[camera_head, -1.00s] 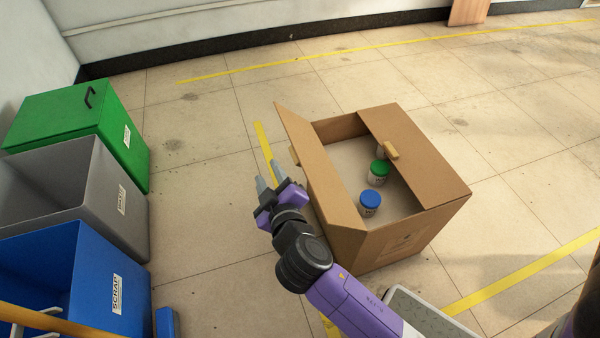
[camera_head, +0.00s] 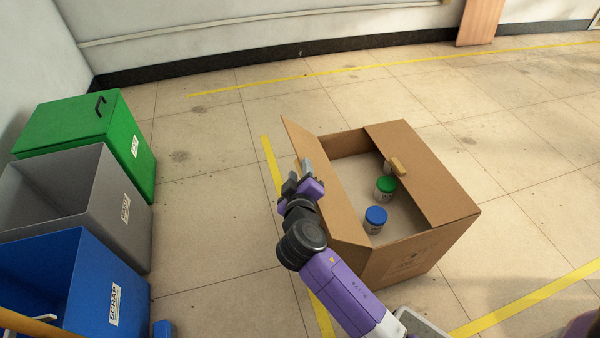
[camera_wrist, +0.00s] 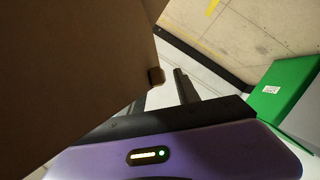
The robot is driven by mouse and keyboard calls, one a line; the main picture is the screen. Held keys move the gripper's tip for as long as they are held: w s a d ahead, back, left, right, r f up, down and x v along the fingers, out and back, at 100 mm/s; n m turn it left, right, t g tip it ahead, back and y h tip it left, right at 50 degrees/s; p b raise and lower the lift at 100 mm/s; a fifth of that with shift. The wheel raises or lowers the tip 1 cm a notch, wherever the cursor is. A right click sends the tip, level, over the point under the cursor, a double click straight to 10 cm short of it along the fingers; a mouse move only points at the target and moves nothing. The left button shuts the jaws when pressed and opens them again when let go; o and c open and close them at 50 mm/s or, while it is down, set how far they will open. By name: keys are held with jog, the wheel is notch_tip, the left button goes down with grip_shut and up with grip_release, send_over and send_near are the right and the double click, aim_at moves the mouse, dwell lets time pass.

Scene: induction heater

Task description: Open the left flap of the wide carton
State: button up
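The wide brown carton (camera_head: 425,250) stands open-topped on the floor. Its left flap (camera_head: 345,215) is raised along the left side, tilted outward and clear of the opening. My gripper (camera_head: 303,168) is at the outer left side of this flap, overlapping its edge in the head view. Its fingers look apart, with nothing seen between them. In the wrist view, the brown flap (camera_wrist: 70,70) fills the left side, close to my gripper (camera_wrist: 160,92), and partly hides one finger. A small dark piece shows at the flap's edge; whether they touch is unclear.
A green-lidded jar (camera_head: 385,188) and a blue-lidded jar (camera_head: 375,219) stand inside.

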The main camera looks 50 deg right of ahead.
jog(key=shift+w+d, duration=0.1)
grip_shut()
jog(key=shift+a+f, duration=0.2)
jog(key=shift+a, duration=0.05)
dwell(1.2)
